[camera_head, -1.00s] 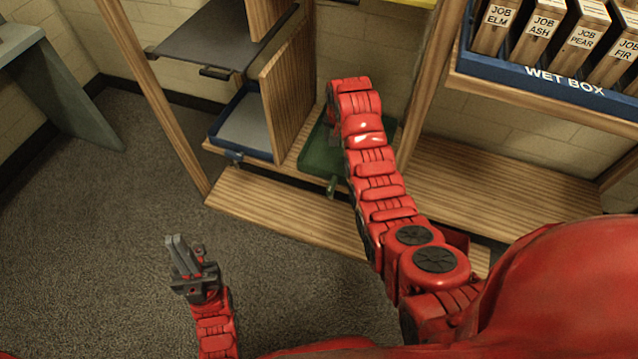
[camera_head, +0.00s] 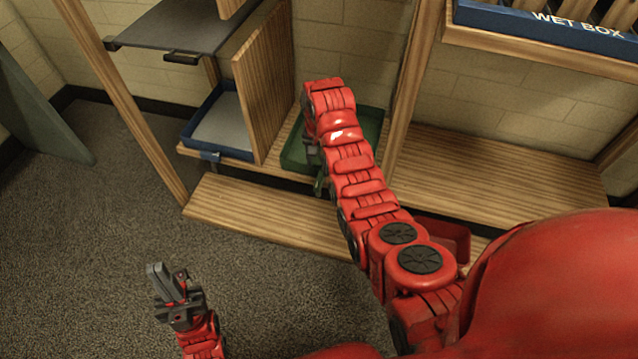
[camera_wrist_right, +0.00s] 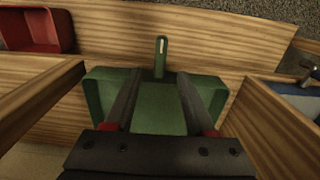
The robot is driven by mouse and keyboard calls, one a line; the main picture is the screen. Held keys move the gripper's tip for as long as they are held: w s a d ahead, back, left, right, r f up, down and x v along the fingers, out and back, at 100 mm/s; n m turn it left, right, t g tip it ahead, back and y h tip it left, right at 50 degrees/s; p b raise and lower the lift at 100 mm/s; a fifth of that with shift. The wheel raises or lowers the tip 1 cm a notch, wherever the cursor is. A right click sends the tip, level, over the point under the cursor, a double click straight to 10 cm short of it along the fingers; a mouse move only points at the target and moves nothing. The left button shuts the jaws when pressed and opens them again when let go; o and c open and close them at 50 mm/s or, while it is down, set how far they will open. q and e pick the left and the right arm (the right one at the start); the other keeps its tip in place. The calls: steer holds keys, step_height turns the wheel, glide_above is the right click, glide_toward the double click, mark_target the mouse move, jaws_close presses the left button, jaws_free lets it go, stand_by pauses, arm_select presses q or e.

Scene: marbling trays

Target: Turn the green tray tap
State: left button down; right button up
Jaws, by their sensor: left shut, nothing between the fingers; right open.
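The green tray (camera_head: 290,154) sits in an open bay of the low wooden shelf, partly hidden by my right arm in the head view. Its green tap (camera_head: 319,184) sticks out at the tray's front. In the right wrist view the tray (camera_wrist_right: 95,100) lies beneath my right gripper (camera_wrist_right: 159,75), and the tap (camera_wrist_right: 161,57) stands just beyond the fingertips, between their lines. The right fingers are open and apart, with nothing held. My left gripper (camera_head: 156,270) is shut and empty over the carpet, away from the shelf.
A blue tray (camera_head: 247,153) with its own tap (camera_head: 210,156) sits in the bay left of a wooden divider (camera_head: 262,85). A red tray (camera_wrist_right: 62,30) shows in the wrist view. A dark upper tray (camera_head: 160,40) and the blue wet box (camera_head: 500,20) are higher up.

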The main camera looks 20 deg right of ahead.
mark_target(319, 178)
step_height(319, 178, down, 6)
steer(key=shift+f+b, duration=0.25)
steer(key=shift+b, duration=0.55)
jaws_close()
